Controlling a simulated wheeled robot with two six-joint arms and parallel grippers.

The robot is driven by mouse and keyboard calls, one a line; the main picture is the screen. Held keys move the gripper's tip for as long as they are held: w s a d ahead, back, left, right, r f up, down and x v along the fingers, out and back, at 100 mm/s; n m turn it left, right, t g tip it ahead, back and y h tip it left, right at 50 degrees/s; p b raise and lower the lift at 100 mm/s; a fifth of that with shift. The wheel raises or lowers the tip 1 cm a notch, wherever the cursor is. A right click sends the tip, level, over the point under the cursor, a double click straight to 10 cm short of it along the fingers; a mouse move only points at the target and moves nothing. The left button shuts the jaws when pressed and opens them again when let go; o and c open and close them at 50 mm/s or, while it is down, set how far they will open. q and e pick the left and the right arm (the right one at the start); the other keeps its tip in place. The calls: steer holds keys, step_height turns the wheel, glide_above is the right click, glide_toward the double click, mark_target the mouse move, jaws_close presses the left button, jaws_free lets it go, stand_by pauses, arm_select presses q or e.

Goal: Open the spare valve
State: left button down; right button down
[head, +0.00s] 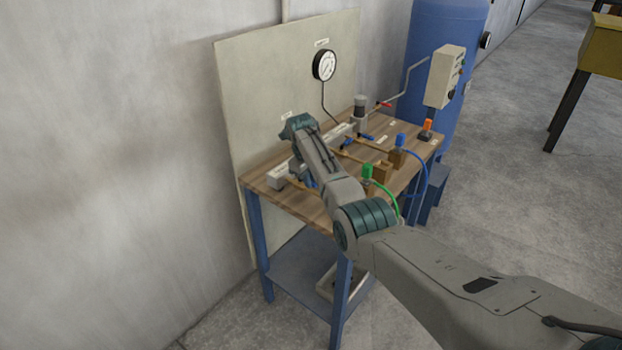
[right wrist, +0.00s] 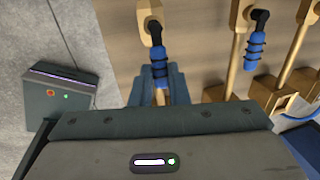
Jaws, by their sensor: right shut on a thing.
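In the right wrist view, a brass valve (right wrist: 150,12) with a black lever neck and a ribbed blue handle (right wrist: 159,62) lies ahead of my right gripper (right wrist: 160,90). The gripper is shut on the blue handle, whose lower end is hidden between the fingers. A second brass valve with a blue handle (right wrist: 255,48) stands to the right, clear of the gripper. In the head view my right arm reaches over the bench, and its links hide the gripper and the held valve. No label naming the spare valve is readable. My left gripper is not in view.
The wooden bench (head: 258,180) carries a grey manifold (head: 342,131), brass pipes, and green (head: 367,171) and blue (head: 400,140) fittings with hoses. A gauge (head: 324,65) hangs on the back panel. A blue tank (head: 440,30) and control box (head: 445,76) stand behind right.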

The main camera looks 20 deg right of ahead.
stand_by(0.3)
steer(key=c, duration=1.4)
jaws_free()
steer(key=shift+a, duration=0.1)
steer(key=b+v, duration=0.2)
steer(key=v, duration=0.9)
steer(key=shift+b, duration=0.3)
steer(key=shift+f, duration=0.15)
